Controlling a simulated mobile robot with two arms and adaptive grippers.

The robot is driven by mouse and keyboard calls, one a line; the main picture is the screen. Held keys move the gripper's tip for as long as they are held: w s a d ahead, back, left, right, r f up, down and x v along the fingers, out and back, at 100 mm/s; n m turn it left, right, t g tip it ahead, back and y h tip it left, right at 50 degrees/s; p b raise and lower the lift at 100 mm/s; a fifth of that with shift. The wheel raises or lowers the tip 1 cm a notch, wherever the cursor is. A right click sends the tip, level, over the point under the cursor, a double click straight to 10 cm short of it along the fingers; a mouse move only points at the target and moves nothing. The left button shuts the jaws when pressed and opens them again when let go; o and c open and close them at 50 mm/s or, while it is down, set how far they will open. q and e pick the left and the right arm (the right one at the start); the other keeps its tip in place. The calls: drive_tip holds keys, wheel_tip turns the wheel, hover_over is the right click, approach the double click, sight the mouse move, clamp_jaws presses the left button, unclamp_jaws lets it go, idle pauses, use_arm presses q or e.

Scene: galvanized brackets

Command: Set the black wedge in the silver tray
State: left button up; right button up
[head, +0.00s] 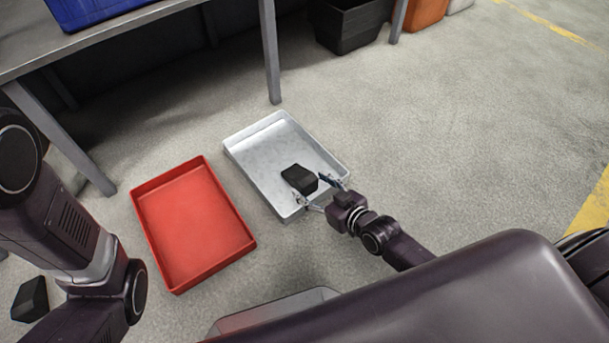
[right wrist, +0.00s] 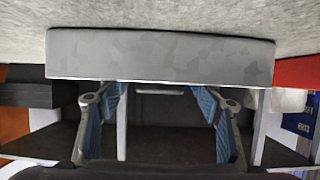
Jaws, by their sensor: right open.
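The black wedge (head: 299,178) shows within the silver tray (head: 262,150), toward its near right end, and seems to lie inside it. My right gripper (head: 313,190) is open at the tray's near right rim, its fingers pointing at the wedge, with nothing held. In the right wrist view the open fingers (right wrist: 158,98) with blue pads are close to the tray's grey outer wall (right wrist: 160,57). The wedge does not show there. My left arm shows at the left of the head view, but its gripper is out of frame.
A red tray (head: 195,225) lies left of the silver tray. Another black block (head: 30,300) is on the floor at lower left. A grey table (head: 100,40) stands behind, with a black bin (head: 347,25) at the back. Floor to the right is clear.

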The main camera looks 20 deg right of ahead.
drive_tip(key=p+v, duration=0.3)
drive_tip(key=v, duration=0.3)
drive_tip(key=shift+r, duration=0.1)
drive_tip(key=shift+s+d+r, duration=0.1)
drive_tip(key=shift+s+d, duration=0.1)
drive_tip(key=shift+s, duration=0.3)
